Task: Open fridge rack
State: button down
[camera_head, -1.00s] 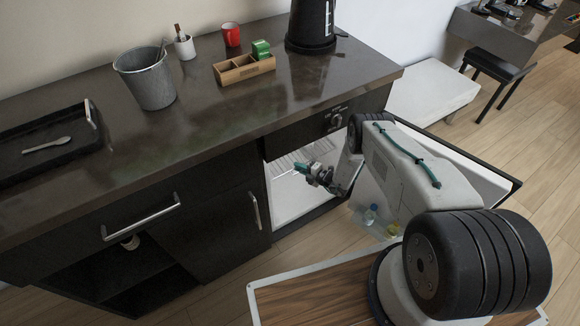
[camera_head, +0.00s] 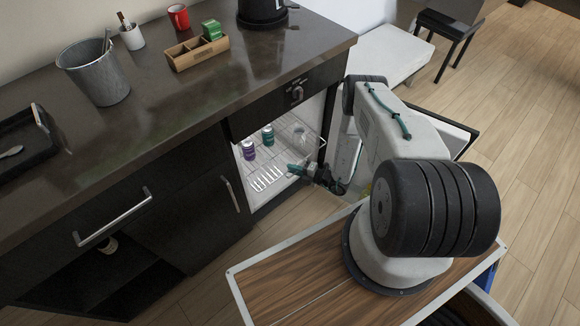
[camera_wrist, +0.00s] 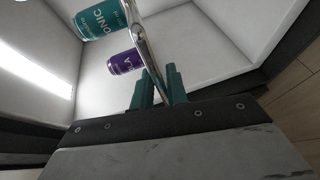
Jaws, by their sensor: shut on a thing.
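The fridge under the counter stands open, with its wire rack (camera_head: 266,180) showing inside. A purple can (camera_head: 248,150) and a teal can (camera_head: 268,135) stand in the fridge at the rack. My gripper (camera_head: 301,170) is at the rack's front, at the fridge opening. In the wrist view a shiny metal bar (camera_wrist: 147,48) runs between my green fingers (camera_wrist: 160,88), which are shut on it; it appears to be the rack's front rail. The purple can (camera_wrist: 125,62) and teal can (camera_wrist: 100,20) lie beyond the bar.
The open fridge door (camera_head: 455,138) is to the right, behind my arm. The dark counter (camera_head: 160,105) overhangs the fridge, holding a metal bucket (camera_head: 94,73) and a wooden box (camera_head: 198,52). A closed cabinet (camera_head: 195,205) is left of the fridge.

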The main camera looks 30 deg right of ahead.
jog(key=shift+s+f, duration=0.25)
jog(key=shift+f, duration=0.1)
jog(key=c, duration=1.6)
grip_release()
jog(key=shift+d+f, duration=0.1)
jog(key=shift+o, duration=0.2)
jog(key=shift+w, duration=0.1)
jog(key=shift+r, duration=0.2)
jog(key=v, duration=0.7)
jog(key=shift+s, duration=0.25)
jog(key=shift+d, duration=0.15)
